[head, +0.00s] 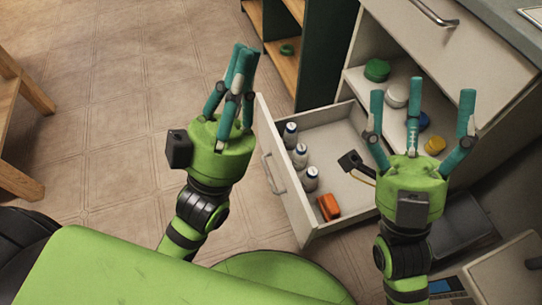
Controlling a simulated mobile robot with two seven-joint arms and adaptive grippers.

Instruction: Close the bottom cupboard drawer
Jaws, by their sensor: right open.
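The bottom drawer (262,127) of the white cupboard is pulled well out, and its front with a grey bar handle (270,174) faces left. My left gripper (244,50) is beside the drawer front, to the upper left of the handle in the picture. Its fingers lean together at the tips, and nothing shows between them; how far they are shut is unclear. My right gripper (420,98) is open and empty, with fingers spread. It appears in front of the cupboard and hides part of the drawer's right side.
The drawer holds several white bottles (300,155), an orange item (328,206) and a black tool (352,162). An open shelf above has coloured round lids (377,70). A closed upper drawer (455,50) has a handle. A wooden stool (22,130) stands left; tiled floor between is clear.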

